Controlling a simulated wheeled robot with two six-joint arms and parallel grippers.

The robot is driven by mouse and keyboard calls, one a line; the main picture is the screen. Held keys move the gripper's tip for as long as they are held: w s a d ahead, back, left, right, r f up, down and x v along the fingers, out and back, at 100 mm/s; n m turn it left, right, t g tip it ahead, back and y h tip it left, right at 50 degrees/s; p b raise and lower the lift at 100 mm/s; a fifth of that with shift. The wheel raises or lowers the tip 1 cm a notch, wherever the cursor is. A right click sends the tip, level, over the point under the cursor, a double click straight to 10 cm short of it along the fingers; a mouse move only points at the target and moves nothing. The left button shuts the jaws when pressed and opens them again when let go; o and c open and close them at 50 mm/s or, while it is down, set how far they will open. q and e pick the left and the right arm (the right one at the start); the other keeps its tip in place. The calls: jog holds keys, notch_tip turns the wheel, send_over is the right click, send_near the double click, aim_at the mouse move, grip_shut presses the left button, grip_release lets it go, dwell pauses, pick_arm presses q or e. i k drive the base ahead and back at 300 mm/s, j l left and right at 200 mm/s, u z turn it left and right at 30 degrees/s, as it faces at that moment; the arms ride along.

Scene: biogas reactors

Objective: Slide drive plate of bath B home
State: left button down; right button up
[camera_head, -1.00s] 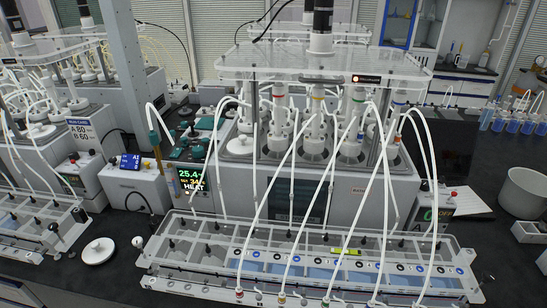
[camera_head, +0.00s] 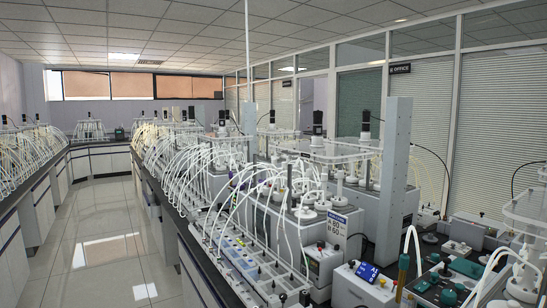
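Several grey water baths stand in a row along the dark bench. A clear drive plate (camera_head: 325,150) with dark motors spans above the baths behind the tubes. Part of another clear plate (camera_head: 528,212) shows at the right edge. I cannot read a letter B on any bath, so I cannot tell which is bath B. Neither of my grippers is in view.
A white box with a blue display (camera_head: 367,272) stands at the front right. A clear long rack (camera_head: 235,262) lines the bench edge. The tiled aisle floor (camera_head: 100,245) at left is clear.

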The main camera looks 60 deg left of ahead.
aim_at(314, 136)
jog(key=u, duration=1.65)
jog(key=i+j+z, duration=0.15)
jog(key=z, duration=0.2)
jog(key=i+j+z, duration=0.1)
jog(key=j+z, duration=0.25)
jog(key=i+j+z, duration=0.1)
jog(key=z, duration=0.25)
jog(key=i+j+z, duration=0.25)
jog(key=j, duration=1)
jog(key=j+z, duration=0.3)
jog(key=j, duration=0.95)
